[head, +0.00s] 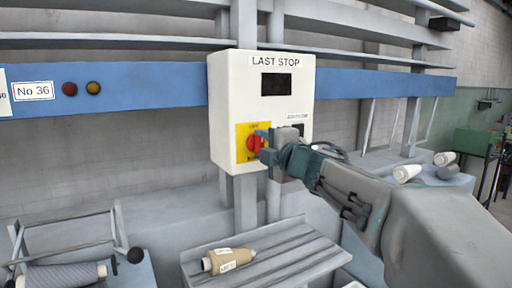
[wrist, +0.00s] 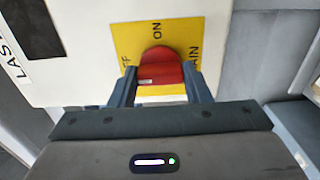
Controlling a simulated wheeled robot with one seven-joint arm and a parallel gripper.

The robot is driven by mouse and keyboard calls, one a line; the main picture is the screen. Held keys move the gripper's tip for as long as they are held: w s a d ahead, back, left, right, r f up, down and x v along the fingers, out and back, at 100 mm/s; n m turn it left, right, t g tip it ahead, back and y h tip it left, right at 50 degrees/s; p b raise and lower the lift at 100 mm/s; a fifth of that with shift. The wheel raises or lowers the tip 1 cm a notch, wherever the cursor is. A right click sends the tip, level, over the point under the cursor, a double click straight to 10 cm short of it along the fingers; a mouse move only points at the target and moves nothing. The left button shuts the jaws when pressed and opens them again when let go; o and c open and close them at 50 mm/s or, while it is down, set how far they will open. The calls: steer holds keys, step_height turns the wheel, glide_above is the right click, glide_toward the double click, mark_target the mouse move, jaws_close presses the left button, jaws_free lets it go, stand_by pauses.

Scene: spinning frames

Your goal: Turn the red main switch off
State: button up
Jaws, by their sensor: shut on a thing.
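The red main switch (head: 254,144) sits on a yellow plate (head: 241,157) low on the front of a white box (head: 226,90) labelled "LAST STOP". In the wrist view the red switch (wrist: 160,68) lies between my two fingers, on the yellow plate (wrist: 130,38) with "ON" and partly hidden "OFF" and "MAIN" lettering. My gripper (wrist: 160,88) is shut on the switch, one finger on each side. In the head view my gripper (head: 264,145) reaches the switch from the right and hides part of the plate. The switch's exact pointing direction is hard to tell.
A dark display (head: 276,84) is on the box's upper front. Below the box is a slatted grey shelf (head: 290,252) with a tan bobbin (head: 228,260). A blue rail (head: 150,88) runs behind. Open space lies in front of the box to the left.

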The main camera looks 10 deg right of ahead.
steer(key=o, duration=1)
steer(key=v, duration=1.4)
steer(key=shift+w, duration=0.1)
